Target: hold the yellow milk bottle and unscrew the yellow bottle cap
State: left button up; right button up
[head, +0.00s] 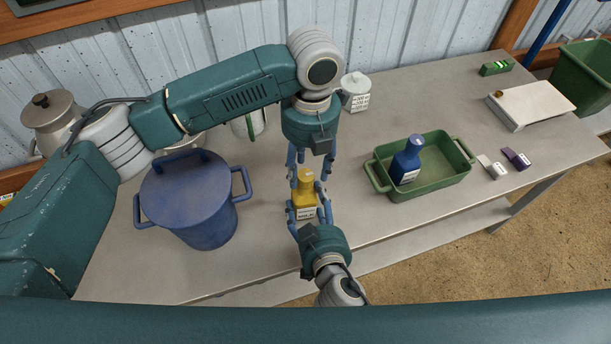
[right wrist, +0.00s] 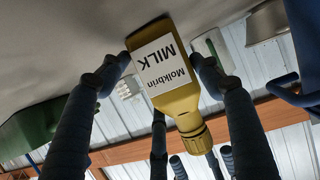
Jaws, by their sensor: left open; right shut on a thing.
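The yellow milk bottle (head: 303,197) stands upright near the table's front edge, its white label towards my right gripper. It also shows in the right wrist view (right wrist: 180,100), label reading "Molkbrin MILK". My right gripper (head: 307,209) is shut on the bottle's body, one finger on each side. The ribbed yellow cap (right wrist: 196,139) is on the bottle's neck; it shows in the head view too (head: 305,174). My left gripper (head: 306,180) points down from above, open, with its fingers around the cap. I cannot tell whether they touch it.
A blue pot (head: 190,205) stands left of the bottle. A green tray (head: 440,183) with a blue bottle (head: 407,160) is to the right. A white lidded jar (head: 355,92) stands behind. The table between bottle and tray is clear.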

pick_arm(q)
jog(key=m, duration=0.3)
jog(key=shift+f, duration=0.1)
jog(key=shift+f, duration=1.1)
grip_shut()
jog(key=shift+f, duration=0.1)
jog(key=n, duration=1.1)
jog(key=shift+a, duration=0.1)
